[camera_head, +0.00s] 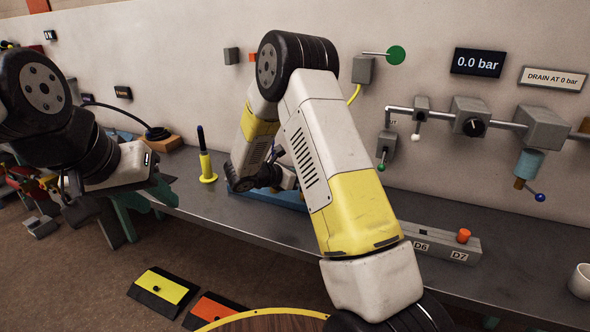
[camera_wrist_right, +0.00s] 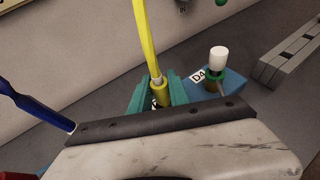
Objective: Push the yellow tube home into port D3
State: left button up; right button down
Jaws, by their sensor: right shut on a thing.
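The yellow tube (camera_wrist_right: 146,42) comes down from the top of the right wrist view to a yellow end fitting (camera_wrist_right: 160,88). My right gripper (camera_wrist_right: 158,94) is shut on this end, with one teal finger on each side. The fitting points down at the blue block (camera_wrist_right: 232,88), which carries a label D4 and a white-capped plug (camera_wrist_right: 218,58). Port D3 cannot be made out, and how deep the tube sits is hidden. In the head view my right arm covers most of the blue block (camera_head: 290,197). My left gripper (camera_head: 142,204) is open and empty at the bench's front edge.
A yellow holder (camera_head: 208,168) with a dark blue-handled tool stands left of the block. A grey block labelled D6 and D7 (camera_head: 440,240) and a white mug (camera_head: 581,282) are at the right. Valves and a 0.0 bar display (camera_head: 478,62) are on the wall.

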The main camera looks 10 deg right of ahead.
jog(key=c, duration=1.2)
grip_release()
jog(key=shift+o, duration=0.2)
jog(key=v, duration=0.8)
jog(key=shift+d, duration=0.1)
jog(key=s+d+r+m+g+y, duration=0.35)
jog(key=s+m, duration=0.25)
jog(key=s, duration=0.2)
jog(key=s+d+r+m+g+y, duration=0.2)
jog(key=s+d+r+m, duration=0.3)
jog(key=s, duration=0.3)
jog(key=s+a+r+m+t+y, duration=0.2)
jog(key=s+a+r+m+y, duration=0.1)
jog(key=s+m, duration=0.3)
jog(key=s+a+r+m+t+y, duration=0.3)
jog(key=s+a+r+m+y, duration=0.1)
jog(key=s+m+y, duration=0.1)
jog(key=shift+s+r+m, duration=0.35)
jog(key=shift+s+m, duration=0.35)
jog(key=shift+s, duration=0.55)
